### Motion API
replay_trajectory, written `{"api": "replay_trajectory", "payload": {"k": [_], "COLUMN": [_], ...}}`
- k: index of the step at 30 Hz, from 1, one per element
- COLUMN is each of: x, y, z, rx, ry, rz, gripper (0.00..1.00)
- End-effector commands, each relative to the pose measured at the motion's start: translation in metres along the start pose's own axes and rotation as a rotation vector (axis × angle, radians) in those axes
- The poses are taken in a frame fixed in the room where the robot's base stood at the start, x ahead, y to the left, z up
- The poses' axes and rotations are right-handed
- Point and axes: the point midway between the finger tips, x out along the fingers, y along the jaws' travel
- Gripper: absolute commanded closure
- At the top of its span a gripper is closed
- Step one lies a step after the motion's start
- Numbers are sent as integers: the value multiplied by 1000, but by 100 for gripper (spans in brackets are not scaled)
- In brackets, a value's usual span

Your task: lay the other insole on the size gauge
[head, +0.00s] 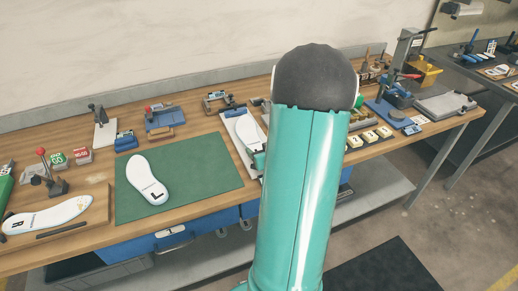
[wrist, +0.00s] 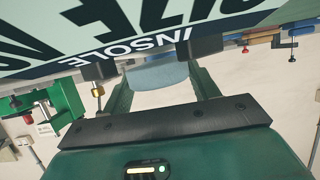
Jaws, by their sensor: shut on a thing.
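My gripper (wrist: 152,62) is shut on a pale insole (wrist: 158,76), whose rounded end shows between the two black finger pads. In the wrist view a pale green board (wrist: 130,38) with large dark upside-down lettering, including "INSOLE", lies right beyond the fingers; it seems to be the size gauge. In the head view an insole (head: 249,128) shows over a white board (head: 229,117), beside my arm. Whether it touches the board I cannot tell. My arm hides most of the gripper there. An insole marked L (head: 146,178) lies on the green mat (head: 204,178).
An insole marked R (head: 48,215) lies on a wooden board (head: 98,220) at the left, near a red-knobbed clamp (head: 50,175). Small blocks and fixtures line the bench's back. A yellow bin (head: 427,76) stands at the right. The mat's right part is bare.

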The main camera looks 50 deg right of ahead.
Motion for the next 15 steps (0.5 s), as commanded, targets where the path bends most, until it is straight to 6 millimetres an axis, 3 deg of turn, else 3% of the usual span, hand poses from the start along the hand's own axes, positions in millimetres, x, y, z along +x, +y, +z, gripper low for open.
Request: {"api": "replay_trajectory", "payload": {"k": [15], "x": [6], "y": [-1], "z": [13], "rx": [2], "ry": [-4], "rz": [-2], "gripper": [62]}}
